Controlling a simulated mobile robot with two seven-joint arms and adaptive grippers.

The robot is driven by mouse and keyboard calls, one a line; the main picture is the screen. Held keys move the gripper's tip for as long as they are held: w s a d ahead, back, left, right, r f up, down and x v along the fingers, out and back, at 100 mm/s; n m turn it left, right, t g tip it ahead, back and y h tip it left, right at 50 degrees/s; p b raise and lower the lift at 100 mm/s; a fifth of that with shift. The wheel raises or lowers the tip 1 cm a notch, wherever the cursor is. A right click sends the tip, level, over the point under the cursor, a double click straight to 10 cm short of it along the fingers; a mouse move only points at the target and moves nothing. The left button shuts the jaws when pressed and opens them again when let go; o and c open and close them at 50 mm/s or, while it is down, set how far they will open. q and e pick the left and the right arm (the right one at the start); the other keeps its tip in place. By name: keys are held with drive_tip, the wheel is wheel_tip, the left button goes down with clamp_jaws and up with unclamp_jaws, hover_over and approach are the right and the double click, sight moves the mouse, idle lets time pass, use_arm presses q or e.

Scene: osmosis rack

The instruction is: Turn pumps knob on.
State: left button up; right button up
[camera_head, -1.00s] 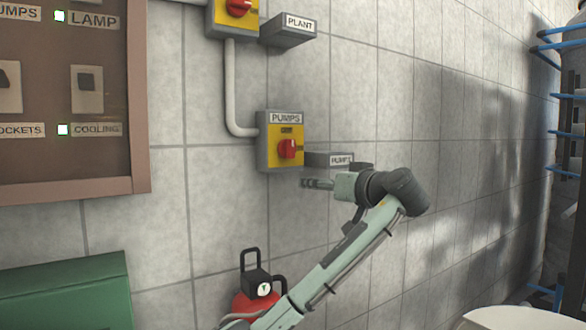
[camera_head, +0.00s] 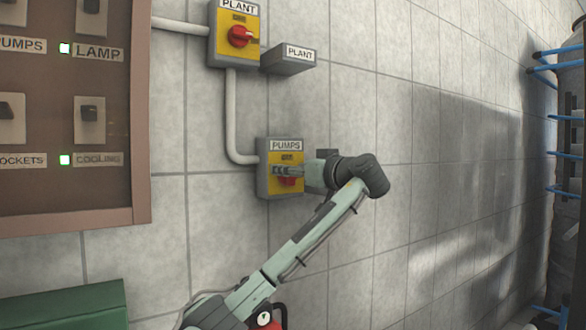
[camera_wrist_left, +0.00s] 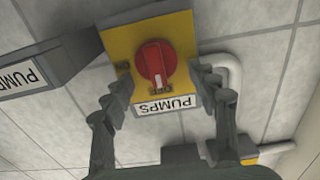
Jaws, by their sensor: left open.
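The PUMPS switch box (camera_head: 264,183) is on the tiled wall, with a yellow plate and a red knob (camera_head: 288,181). My left gripper (camera_head: 280,171) is in front of the box and partly covers the knob in the head view. In the left wrist view the red knob (camera_wrist_left: 156,63) shows a pale pointer line directed at a marking near the PUMPS label (camera_wrist_left: 166,105). The left gripper (camera_wrist_left: 160,90) is open there, its fingers on either side of the knob's lower part; contact cannot be told. My right gripper is not in view.
A PLANT switch (camera_head: 239,36) with a red knob is above, and a grey PLANT box (camera_head: 288,58) is beside it. A conduit (camera_head: 231,120) joins the switches. A brown panel (camera_head: 141,120) is at left. A green box (camera_head: 70,308) is low left.

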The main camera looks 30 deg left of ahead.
use_arm(q)
drive_tip(key=shift+c, duration=0.3)
drive_tip(key=c, duration=1.1)
drive_tip(key=shift+o, duration=0.2)
